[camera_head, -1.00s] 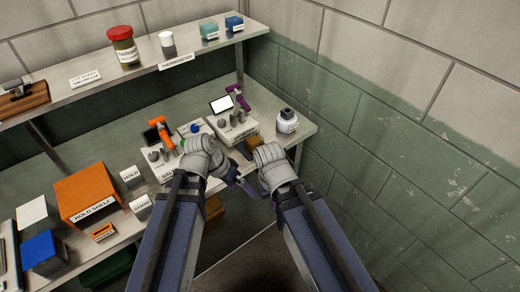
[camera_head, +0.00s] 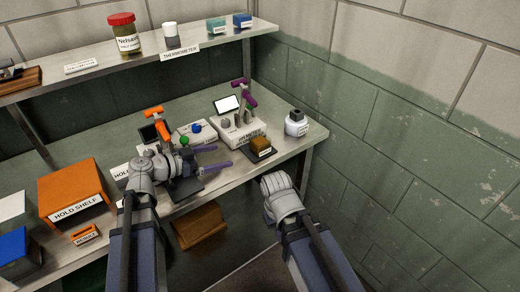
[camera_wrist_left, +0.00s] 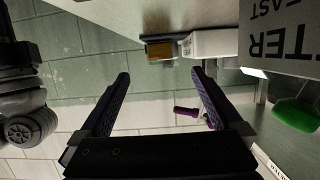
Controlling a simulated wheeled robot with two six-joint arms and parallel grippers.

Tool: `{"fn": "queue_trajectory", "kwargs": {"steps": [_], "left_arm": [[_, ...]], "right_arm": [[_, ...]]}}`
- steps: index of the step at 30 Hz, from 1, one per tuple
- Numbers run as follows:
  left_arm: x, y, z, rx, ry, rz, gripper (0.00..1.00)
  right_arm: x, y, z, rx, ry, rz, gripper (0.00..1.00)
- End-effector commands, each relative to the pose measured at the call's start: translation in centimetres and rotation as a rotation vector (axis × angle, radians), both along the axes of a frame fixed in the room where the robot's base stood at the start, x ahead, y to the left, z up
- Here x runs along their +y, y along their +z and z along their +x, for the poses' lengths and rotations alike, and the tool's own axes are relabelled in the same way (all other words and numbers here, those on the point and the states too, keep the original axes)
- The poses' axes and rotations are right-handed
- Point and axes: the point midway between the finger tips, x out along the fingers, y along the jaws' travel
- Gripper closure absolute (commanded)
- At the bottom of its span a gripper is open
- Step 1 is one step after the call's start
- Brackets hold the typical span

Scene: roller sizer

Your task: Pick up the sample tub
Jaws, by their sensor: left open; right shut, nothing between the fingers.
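No label that I can read names a sample tub, so I cannot tell for certain which thing it is. A small amber-brown block-like thing (camera_head: 261,143) sits on a dark pad near the bench's front edge. My left gripper (camera_head: 223,158) is open and empty, its purple fingers pointing right toward it, apart from it. In the left wrist view the amber thing (camera_wrist_left: 160,50) shows beyond the open fingertips (camera_wrist_left: 161,73). A white jar with a dark cap (camera_head: 296,123) stands at the bench's right end. My right gripper (camera_head: 281,190) is shut, in front of the bench; its fingers are mostly hidden.
Testers with an orange-handled part (camera_head: 156,123) and a purple-handled part (camera_head: 243,92) stand on the bench (camera_head: 75,148). An orange hold shelf (camera_head: 72,190) is left. The upper shelf carries a red-lidded jar (camera_head: 125,35), a white pot (camera_head: 171,36) and teal (camera_head: 216,25) and blue (camera_head: 242,20) containers.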

Motion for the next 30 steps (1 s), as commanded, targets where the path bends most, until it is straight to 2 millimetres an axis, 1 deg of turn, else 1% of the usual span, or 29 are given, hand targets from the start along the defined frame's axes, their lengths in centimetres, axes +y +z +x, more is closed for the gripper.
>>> {"fn": "queue_trajectory", "kwargs": {"steps": [9,15,21,27,30], "left_arm": [[-5.2,0.0,3.8,0.002,-0.005,0.000,0.00],[-8.0,0.0,5.9,0.003,-0.004,0.000,0.00],[-9.3,0.0,6.7,0.002,-0.002,0.001,0.00],[-9.5,-0.1,6.8,0.002,-0.002,0.001,0.00],[-9.9,-0.3,7.2,0.003,-0.003,0.001,0.00]], "right_arm": [[0.0,0.0,0.0,0.000,0.000,0.000,1.00],[0.0,0.0,0.0,0.000,0.000,0.000,1.00],[0.0,0.0,0.0,0.000,0.000,0.000,1.00],[0.0,0.0,0.0,0.000,0.000,0.000,1.00],[0.0,-0.3,0.0,0.000,0.000,0.000,1.00]]}}
